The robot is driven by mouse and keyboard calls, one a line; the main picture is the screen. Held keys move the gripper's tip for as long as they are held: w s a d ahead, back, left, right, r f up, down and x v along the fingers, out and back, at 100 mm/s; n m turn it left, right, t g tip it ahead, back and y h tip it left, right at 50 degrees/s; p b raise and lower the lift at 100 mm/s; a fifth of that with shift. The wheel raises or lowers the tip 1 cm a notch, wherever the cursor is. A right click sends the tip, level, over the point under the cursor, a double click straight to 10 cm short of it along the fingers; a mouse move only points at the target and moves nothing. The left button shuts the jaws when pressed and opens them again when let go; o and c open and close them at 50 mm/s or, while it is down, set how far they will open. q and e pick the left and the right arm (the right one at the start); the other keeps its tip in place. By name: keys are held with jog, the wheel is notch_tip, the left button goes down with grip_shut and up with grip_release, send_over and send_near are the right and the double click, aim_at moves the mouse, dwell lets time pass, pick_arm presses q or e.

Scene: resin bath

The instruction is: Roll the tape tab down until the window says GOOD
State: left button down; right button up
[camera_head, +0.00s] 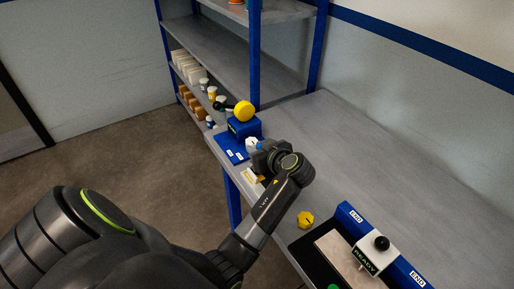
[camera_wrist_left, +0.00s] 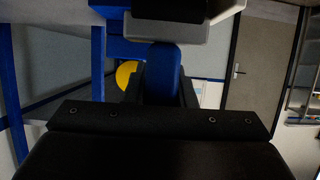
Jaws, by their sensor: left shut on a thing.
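My left gripper (camera_head: 262,150) is over the bench near its left edge, beside a blue stand. It is shut on a blue piece (camera_wrist_left: 165,72) that shows between the fingers in the left wrist view. A white part (camera_head: 251,143) shows just beyond the fingertips; the wrist hides much of this spot. I cannot make out a tape tab or the word GOOD. A small window reading READY (camera_head: 365,262) is on a white block with a black ball knob (camera_head: 382,243), on the blue-edged fixture at lower right. My right gripper is not in view.
The blue stand (camera_head: 245,128) carries a yellow round knob (camera_head: 243,111), which also shows in the wrist view (camera_wrist_left: 125,74). A yellow lobed knob (camera_head: 306,219) lies on the bench. Shelves (camera_head: 220,50) with boxes and bottles stand behind. The bench's right side (camera_head: 350,150) is clear.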

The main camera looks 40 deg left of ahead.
pick_arm(q)
jog(key=shift+s+d, duration=0.2)
jog(key=shift+d, duration=0.3)
jog(key=shift+s+d, duration=0.2)
jog(key=shift+d, duration=0.25)
jog(key=shift+w+a, duration=0.1)
jog(key=shift+a, duration=0.1)
jog(key=shift+w+a, duration=0.35)
jog(key=shift+a, duration=0.55)
jog(key=shift+d, duration=0.15)
jog(key=shift+s+d, duration=0.25)
jog(key=shift+d, duration=0.25)
jog(key=shift+s+d, duration=0.2)
jog(key=shift+d, duration=0.3)
jog(key=shift+r, duration=0.1)
